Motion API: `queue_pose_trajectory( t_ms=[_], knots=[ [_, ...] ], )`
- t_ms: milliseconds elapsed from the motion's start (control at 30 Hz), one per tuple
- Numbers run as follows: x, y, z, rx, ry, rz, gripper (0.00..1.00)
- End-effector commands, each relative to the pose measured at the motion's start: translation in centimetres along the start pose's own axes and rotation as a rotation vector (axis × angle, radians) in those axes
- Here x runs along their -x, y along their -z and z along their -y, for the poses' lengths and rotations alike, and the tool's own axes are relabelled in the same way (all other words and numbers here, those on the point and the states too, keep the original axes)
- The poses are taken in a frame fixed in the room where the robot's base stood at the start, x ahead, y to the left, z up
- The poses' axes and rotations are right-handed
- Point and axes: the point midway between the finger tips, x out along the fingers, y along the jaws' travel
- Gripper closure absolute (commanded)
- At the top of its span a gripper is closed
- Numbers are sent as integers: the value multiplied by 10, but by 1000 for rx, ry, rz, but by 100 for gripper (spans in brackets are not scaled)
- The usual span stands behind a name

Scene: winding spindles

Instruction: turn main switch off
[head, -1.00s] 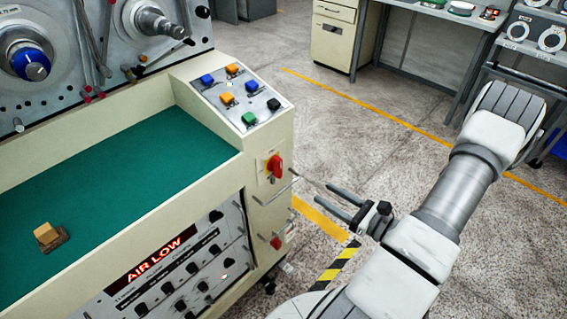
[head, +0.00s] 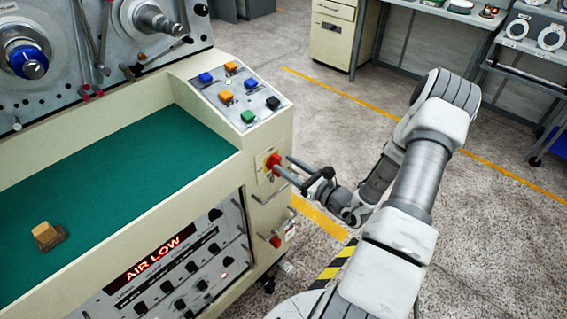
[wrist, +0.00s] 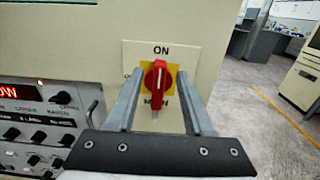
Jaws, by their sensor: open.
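The main switch is a red rotary knob (wrist: 157,77) on a yellow plate, on a pale panel with "ON" printed above it. In the wrist view the knob stands upright, its white mark toward "ON". In the head view the red knob (head: 273,161) is on the end face of the cream machine, partly covered by a finger. My gripper (wrist: 156,75) is open, with one finger to the left and one to the right of the knob. It also shows in the head view (head: 283,167), close at the switch. I cannot tell whether the fingers touch the knob.
A button panel (head: 236,92) is on top of the machine above the switch. A handle bar (head: 272,194) and a lower red knob (head: 275,241) stick out below it. The floor to the right is open.

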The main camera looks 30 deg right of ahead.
Motion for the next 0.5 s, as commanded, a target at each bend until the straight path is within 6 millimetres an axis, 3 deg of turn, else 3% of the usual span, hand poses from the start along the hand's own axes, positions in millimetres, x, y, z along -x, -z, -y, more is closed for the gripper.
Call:
queue_pose_trajectory(
  t_ms=[200, 500],
  knots=[
    [-18, 0, 0, -1, -1, 0, 48],
    [-19, 0, 0, -1, 1, -1, 49]
  ],
)
